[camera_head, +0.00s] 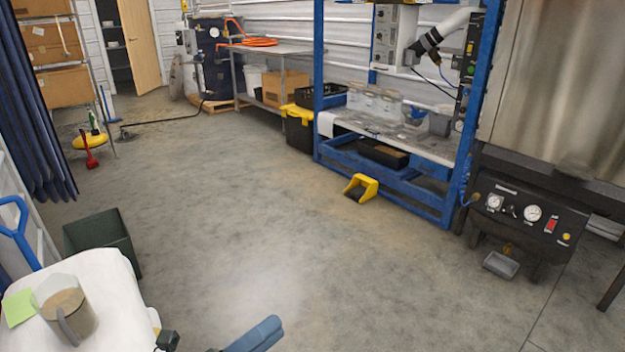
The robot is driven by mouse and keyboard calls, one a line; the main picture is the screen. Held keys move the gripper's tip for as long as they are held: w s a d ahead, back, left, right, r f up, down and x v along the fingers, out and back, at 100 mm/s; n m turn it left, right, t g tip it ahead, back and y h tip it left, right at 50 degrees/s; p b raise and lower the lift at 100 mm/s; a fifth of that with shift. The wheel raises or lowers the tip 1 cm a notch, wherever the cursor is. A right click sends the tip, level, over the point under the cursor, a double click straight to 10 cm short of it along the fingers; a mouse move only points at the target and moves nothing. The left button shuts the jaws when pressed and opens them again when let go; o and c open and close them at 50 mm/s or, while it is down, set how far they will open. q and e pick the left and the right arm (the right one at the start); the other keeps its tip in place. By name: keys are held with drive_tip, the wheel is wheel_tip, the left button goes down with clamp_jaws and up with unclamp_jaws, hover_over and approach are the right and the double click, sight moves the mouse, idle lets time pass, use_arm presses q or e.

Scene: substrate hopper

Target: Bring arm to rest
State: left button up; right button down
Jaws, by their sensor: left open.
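My left gripper (252,337) shows only in part at the bottom edge of the head view. A blue-grey finger piece points up and right over bare floor. The gripper is open, and nothing shows between its jaws. The rest of it and most of the arm are cut off by the frame. It is to the right of a white-topped surface (115,300), apart from the jug there. My right gripper and arm are not in view.
A clear jug (68,312) with brown contents and a green note (18,307) are on the white surface. A dark green bin (98,240) stands behind it. A blue-framed bench (400,190), yellow pedal (360,187) and gauge panel (525,220) are right. The middle floor is clear.

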use_arm(q)
drive_tip(key=s+a+f+n+y+p, duration=0.2)
drive_tip(key=n+y+p, duration=0.2)
drive_tip(key=n, duration=0.6)
drive_tip(key=s+a+f+n+g+y+p, duration=0.1)
drive_tip(key=n+y+p, duration=0.4)
drive_tip(key=n, duration=0.5)
drive_tip(key=s+a+f+n+y+p, duration=0.4)
drive_tip(key=f+n+p, duration=0.1)
drive_tip(key=n, duration=0.5)
drive_tip(key=shift+a+f+n+g+y+p, duration=0.15)
drive_tip(key=shift+a+n+g+y+p, duration=0.15)
drive_tip(key=shift+n+g+p, duration=0.1)
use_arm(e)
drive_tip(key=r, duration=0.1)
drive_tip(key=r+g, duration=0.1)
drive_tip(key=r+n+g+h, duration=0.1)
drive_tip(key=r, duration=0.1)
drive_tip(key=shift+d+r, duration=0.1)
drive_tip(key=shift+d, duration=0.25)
